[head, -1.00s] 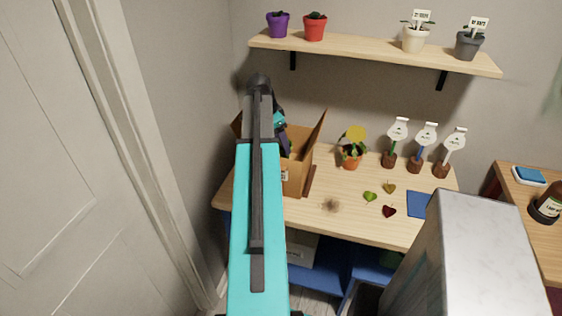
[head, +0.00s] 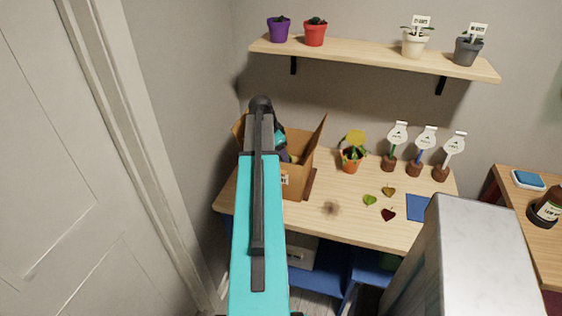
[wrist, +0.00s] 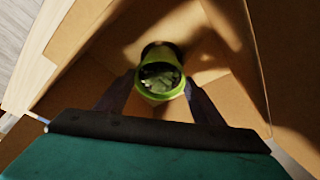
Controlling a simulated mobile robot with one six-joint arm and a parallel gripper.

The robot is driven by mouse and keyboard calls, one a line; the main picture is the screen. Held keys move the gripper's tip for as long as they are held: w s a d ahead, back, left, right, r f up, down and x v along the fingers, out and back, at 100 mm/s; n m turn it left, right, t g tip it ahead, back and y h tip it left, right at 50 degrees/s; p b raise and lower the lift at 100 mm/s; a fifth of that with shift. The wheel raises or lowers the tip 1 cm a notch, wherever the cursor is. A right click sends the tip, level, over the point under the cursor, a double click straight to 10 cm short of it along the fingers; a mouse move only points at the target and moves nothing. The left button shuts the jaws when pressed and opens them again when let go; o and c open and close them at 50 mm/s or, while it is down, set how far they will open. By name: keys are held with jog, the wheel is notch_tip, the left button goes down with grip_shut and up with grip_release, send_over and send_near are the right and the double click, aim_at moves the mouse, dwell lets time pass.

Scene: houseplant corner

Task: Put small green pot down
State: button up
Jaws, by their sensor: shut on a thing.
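The small green pot (wrist: 149,92) shows in the wrist view with its round rim and small leaves seen from above. My gripper (wrist: 160,88) is shut on it, one finger at each side. Pot and fingers are inside or over the open cardboard box (wrist: 95,85), whose brown walls and flaps surround them. I cannot tell whether the pot touches the box floor. In the head view the cardboard box (head: 298,178) stands on the left of the wooden table, and my arm hides the pot and most of the gripper.
A shelf (head: 370,54) with several pots hangs above.

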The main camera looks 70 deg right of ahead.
jog(key=shift+f, duration=1.2)
jog(key=shift+f, duration=0.35)
jog(key=o, duration=1.7)
jog(key=shift+r, duration=0.1)
jog(key=shift+r+p, duration=0.35)
jog(key=shift+b+v, duration=1.3)
jog(key=shift+v, duration=4.65)
